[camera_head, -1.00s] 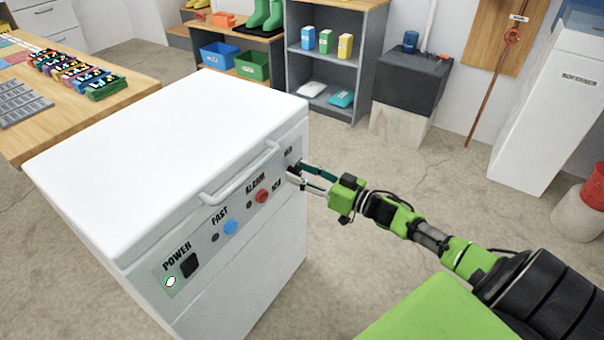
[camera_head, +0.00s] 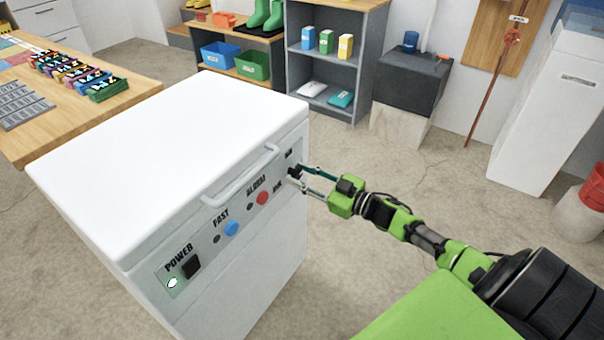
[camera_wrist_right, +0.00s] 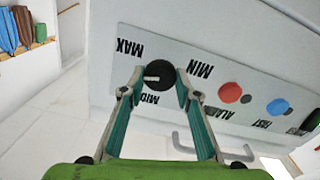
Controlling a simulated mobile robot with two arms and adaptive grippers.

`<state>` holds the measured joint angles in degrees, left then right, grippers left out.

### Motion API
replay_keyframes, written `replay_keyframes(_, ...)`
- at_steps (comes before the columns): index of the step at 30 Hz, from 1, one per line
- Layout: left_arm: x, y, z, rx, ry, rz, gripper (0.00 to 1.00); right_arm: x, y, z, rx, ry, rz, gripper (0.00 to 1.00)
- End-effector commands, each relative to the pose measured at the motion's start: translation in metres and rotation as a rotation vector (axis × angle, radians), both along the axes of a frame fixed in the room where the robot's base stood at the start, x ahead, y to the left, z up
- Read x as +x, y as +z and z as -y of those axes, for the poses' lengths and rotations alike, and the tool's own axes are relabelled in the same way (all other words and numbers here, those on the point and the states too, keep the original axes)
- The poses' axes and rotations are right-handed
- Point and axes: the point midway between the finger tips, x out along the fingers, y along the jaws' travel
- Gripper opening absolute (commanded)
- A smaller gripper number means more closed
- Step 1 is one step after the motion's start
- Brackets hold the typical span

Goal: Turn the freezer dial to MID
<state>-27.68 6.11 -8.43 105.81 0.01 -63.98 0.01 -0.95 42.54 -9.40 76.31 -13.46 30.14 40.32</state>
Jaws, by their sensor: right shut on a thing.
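The white chest freezer (camera_head: 170,130) stands in front of me with its lid shut. Its control panel (camera_head: 215,238) is on the front face. The black round dial (camera_wrist_right: 160,75) shows best in the wrist view, where the panel's lettering is upside down. Its white mark points left in that picture, between the words MAX, at upper left, and MID, at lower left. MIN is to its right. My right gripper (camera_wrist_right: 157,84) is shut on the dial, one finger on each side. In the head view, the right gripper (camera_head: 298,174) reaches the panel's right end. My left gripper is out of view.
The panel also has a red alarm button (camera_head: 262,198), a blue button (camera_head: 231,228), a black power switch (camera_head: 190,266) and a lit green lamp (camera_head: 172,283). A lid handle (camera_head: 240,178) juts out above. Open floor (camera_head: 400,270) lies right of the freezer.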

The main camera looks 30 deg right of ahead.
Motion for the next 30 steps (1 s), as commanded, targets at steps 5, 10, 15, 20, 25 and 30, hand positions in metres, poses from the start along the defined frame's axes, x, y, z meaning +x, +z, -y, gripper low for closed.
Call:
replay_keyframes(5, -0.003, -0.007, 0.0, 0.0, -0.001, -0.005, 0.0, 0.0, 0.0, 0.0, -0.154, -0.001, 0.063, 0.08)
replay_keyframes(10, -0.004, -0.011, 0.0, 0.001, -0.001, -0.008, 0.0, 0.0, -0.001, -0.001, -0.303, -0.001, 0.126, 0.08)
replay_keyframes(15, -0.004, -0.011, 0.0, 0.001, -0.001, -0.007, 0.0, -0.001, -0.001, -0.002, -0.452, -0.001, 0.188, 0.08)
replay_keyframes(20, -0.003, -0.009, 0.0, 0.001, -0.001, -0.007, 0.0, -0.001, -0.002, -0.002, -0.594, -0.001, 0.247, 0.08)
replay_keyframes(25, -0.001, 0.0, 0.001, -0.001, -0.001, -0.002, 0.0, -0.001, -0.003, -0.003, -0.742, -0.001, 0.309, 0.08)
replay_keyframes(30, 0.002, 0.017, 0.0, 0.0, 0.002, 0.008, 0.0, -0.001, -0.004, -0.003, -0.888, -0.001, 0.368, 0.08)
